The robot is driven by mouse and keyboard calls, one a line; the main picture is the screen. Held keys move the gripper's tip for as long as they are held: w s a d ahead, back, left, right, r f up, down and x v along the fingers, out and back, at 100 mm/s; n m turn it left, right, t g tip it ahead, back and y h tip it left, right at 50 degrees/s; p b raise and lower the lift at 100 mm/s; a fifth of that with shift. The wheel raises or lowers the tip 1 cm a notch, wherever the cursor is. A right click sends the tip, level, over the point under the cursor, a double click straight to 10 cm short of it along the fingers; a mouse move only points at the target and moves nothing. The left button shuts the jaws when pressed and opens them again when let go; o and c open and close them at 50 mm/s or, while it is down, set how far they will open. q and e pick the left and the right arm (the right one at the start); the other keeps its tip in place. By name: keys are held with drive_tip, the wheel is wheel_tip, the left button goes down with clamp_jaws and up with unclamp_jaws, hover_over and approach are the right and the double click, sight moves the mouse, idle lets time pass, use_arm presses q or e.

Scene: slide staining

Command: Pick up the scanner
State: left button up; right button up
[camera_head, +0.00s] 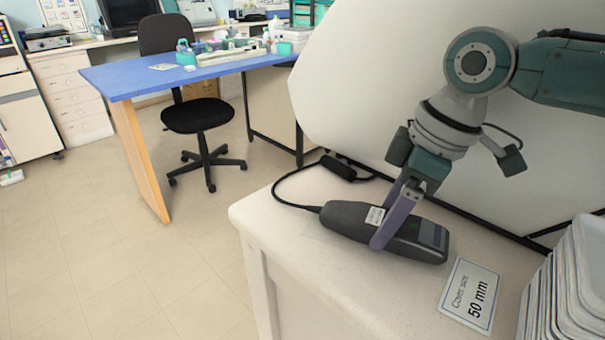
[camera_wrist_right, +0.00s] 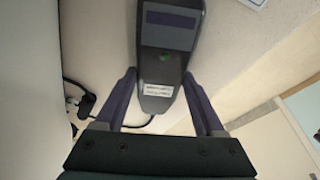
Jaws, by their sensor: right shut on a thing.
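The scanner (camera_head: 345,217) is a dark grey handheld device with a small screen and a white label, lying on the white counter in the head view. A black cable runs from its narrow end. My right gripper (camera_head: 388,232) reaches down over it, with its purple fingers shut around the middle of the body. In the right wrist view the scanner (camera_wrist_right: 168,45) lies between the two fingers (camera_wrist_right: 160,95), its screen end away from the palm. I cannot tell whether it is lifted off the counter. My left gripper is not in view.
A card reading "Cover size 50 mm" (camera_head: 470,294) lies right of the scanner. Stacked white trays (camera_head: 572,290) stand at the right edge. A white panel (camera_head: 350,75) rises behind the counter (camera_head: 300,250). The blue table (camera_head: 130,78) and black chair (camera_head: 197,115) are farther back.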

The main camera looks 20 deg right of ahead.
drive_tip(key=c, duration=0.7)
drive_tip(key=shift+r, duration=0.1)
